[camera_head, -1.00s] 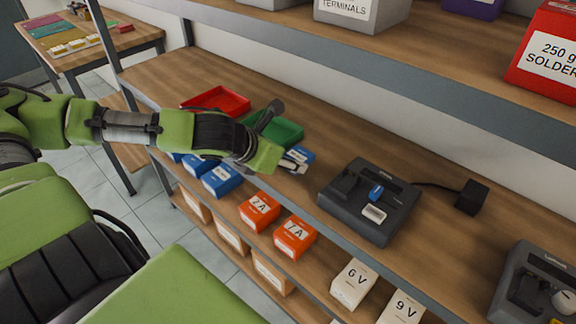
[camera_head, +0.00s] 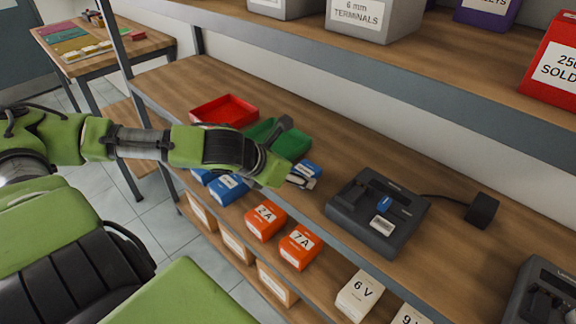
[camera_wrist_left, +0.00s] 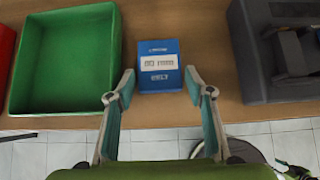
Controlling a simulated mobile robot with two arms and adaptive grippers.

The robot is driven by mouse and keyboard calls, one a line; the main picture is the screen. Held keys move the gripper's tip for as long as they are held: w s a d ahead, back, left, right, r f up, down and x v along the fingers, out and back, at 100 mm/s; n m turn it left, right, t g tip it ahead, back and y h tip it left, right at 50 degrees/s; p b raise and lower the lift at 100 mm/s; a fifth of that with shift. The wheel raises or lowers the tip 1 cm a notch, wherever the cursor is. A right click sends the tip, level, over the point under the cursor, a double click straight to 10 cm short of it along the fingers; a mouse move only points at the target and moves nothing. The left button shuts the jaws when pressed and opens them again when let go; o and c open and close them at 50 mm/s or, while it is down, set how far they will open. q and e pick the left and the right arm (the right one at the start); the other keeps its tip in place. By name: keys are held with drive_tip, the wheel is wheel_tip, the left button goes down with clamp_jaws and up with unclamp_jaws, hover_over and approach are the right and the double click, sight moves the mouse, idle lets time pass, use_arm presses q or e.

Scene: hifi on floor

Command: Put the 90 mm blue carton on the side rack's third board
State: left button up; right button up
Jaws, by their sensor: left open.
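A blue carton (camera_head: 309,169) with a white label stands on the rack's wooden middle board, just right of the green tray. In the left wrist view the blue carton (camera_wrist_left: 159,72) is upright near the board's front edge; its label is too blurred to read surely. My left gripper (camera_head: 298,182) is at the board's front edge, close to the carton. In the wrist view its fingers (camera_wrist_left: 161,82) are open, with their tips near the carton's lower left and right corners. The carton is not gripped. My right gripper is not in view.
A green tray (camera_head: 293,147) and a red tray (camera_head: 225,109) are left of the carton; a dark charger (camera_head: 343,216) is right. More blue cartons (camera_head: 229,188) and orange cartons (camera_head: 266,220) are on the board below. An upper board (camera_head: 400,75) overhangs behind. A table (camera_head: 139,48) is far left.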

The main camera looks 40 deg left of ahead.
use_arm(q)
drive_tip(key=shift+s+a+r+p, duration=0.2)
drive_tip(key=shift+s+r+p, duration=0.15)
drive_tip(key=shift+r+p, duration=0.45)
drive_tip(key=shift+s+d+r+p, duration=0.1)
drive_tip(key=shift+s+r+p, duration=0.45)
drive_tip(key=shift+s+p, duration=0.4)
drive_tip(key=shift+s+r, duration=0.1)
drive_tip(key=shift+r, duration=0.25)
drive_tip(key=p+v, duration=0.4)
drive_tip(key=v, duration=0.3)
drive_tip(key=shift+s+p, duration=0.4)
